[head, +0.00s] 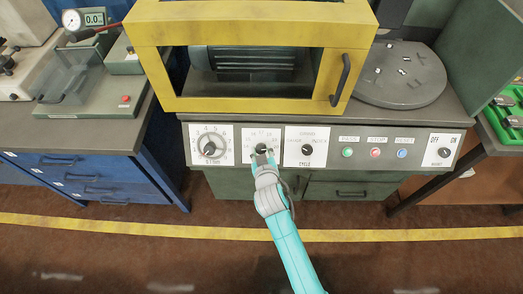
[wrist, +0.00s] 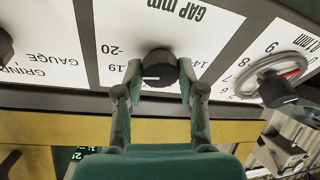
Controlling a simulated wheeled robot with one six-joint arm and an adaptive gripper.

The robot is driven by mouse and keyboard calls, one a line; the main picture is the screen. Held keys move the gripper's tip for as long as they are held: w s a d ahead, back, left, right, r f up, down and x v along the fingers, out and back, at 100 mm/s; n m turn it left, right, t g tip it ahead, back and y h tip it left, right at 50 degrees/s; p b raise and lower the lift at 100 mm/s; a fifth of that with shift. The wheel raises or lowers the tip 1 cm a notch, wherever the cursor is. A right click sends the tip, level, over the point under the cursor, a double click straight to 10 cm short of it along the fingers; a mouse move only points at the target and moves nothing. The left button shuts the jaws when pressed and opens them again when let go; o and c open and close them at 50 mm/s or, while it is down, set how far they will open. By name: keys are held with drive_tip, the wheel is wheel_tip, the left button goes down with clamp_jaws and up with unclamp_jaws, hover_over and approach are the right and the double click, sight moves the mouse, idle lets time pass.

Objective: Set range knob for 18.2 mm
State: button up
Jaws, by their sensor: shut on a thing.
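The black range knob (wrist: 162,65) sits on a white plate (wrist: 205,35) marked "GAP mm". My gripper (wrist: 160,80) is shut on the knob, one finger on each side. The wrist view shows the panel upside down, with "-20", "19" and "14" readable around the knob. A short white mark on the knob points left in that view; the exact setting cannot be told. In the head view the knob (head: 261,148) is partly covered by my gripper (head: 263,154), and its plate's numbers are too small to read.
A dial with a black handle (head: 209,148) is left of the range knob; its red pointer (wrist: 291,74) shows in the wrist view. A cycle knob (head: 307,149) is to the right, then several buttons (head: 375,152) and an OFF/ON switch (head: 444,152). A yellow-framed enclosure (head: 140,62) stands above.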

drive_tip(key=n+g+y, duration=0.1)
drive_tip(key=n, duration=0.5)
drive_tip(key=shift+n+g, duration=0.6)
drive_tip(key=shift+n, duration=1.6)
drive_tip(key=o, duration=1.1)
drive_tip(key=shift+o, duration=0.2)
drive_tip(key=shift+r, duration=0.1)
drive_tip(key=v, duration=1.2)
drive_tip(key=shift+d, duration=0.15)
